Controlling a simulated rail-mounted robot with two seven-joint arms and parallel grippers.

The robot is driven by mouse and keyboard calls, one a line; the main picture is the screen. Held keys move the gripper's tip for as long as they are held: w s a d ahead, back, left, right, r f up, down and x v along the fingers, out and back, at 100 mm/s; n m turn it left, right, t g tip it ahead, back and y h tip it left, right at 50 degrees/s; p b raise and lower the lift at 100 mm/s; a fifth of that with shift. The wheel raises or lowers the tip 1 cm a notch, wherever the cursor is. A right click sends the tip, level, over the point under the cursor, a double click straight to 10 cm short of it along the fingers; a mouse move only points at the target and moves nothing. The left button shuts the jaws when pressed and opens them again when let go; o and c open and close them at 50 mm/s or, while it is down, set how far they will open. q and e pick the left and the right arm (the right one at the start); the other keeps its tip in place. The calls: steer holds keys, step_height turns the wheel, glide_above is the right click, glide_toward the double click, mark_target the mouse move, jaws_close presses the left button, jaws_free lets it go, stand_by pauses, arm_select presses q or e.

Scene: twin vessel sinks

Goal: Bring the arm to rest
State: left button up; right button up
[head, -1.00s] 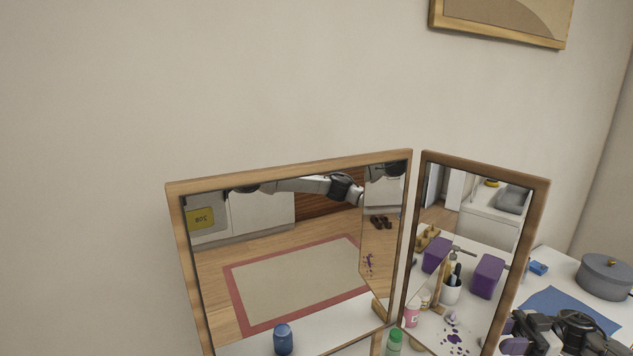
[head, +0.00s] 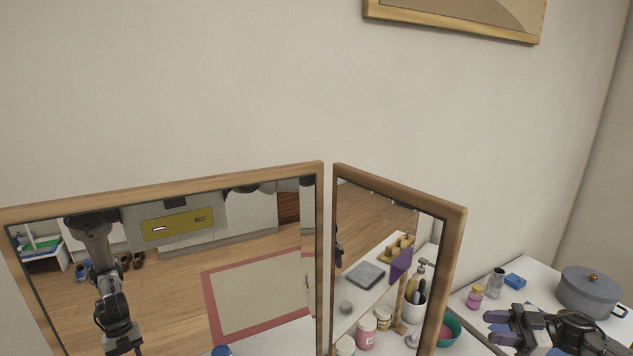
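My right gripper (head: 498,328) is at the lower right of the head view, over the white counter. Its two dark fingers with purplish tips point left and are apart, with nothing seen between them. Part of its wrist is cut off by the bottom edge. My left gripper does not show directly. One of my arms (head: 112,300) appears only as a reflection in the large mirror, hanging down at the left, and its fingers are not clear there.
A wood-framed mirror (head: 322,250) and an angled side mirror (head: 455,260) stand before the wall. A grey lidded pot (head: 590,292), a blue block (head: 515,281), a pink bottle (head: 475,297) and a glass jar (head: 496,282) stand behind my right gripper. A green bowl (head: 450,328) is left of it.

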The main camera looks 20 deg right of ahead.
steer(key=w+d+m+t+h, duration=0.4)
steer(key=w+d+t+h, duration=0.35)
steer(key=h, duration=1.05)
steer(key=s+a+f+m+g, duration=0.25)
steer(key=s+a+f, duration=0.3)
steer(key=a, duration=0.55)
steer(key=s+a+f+m+g, duration=0.1)
steer(key=s+a+f+g, duration=0.4)
steer(key=a, duration=0.5)
steer(key=s+a+f+m+g, duration=0.1)
steer(key=s+a+f+g, duration=0.15)
steer(key=s+a, duration=0.6)
steer(key=s+a+f+m+g+y, duration=0.4)
steer(key=s+a+f, duration=0.75)
steer(key=s, duration=0.35)
arm_select(q)
step_height(320, 180, up, 37)
steer(key=p, duration=3.7)
steer(key=shift+d, duration=0.2)
arm_select(e)
step_height(320, 180, up, 37)
steer(key=shift+r, duration=0.2)
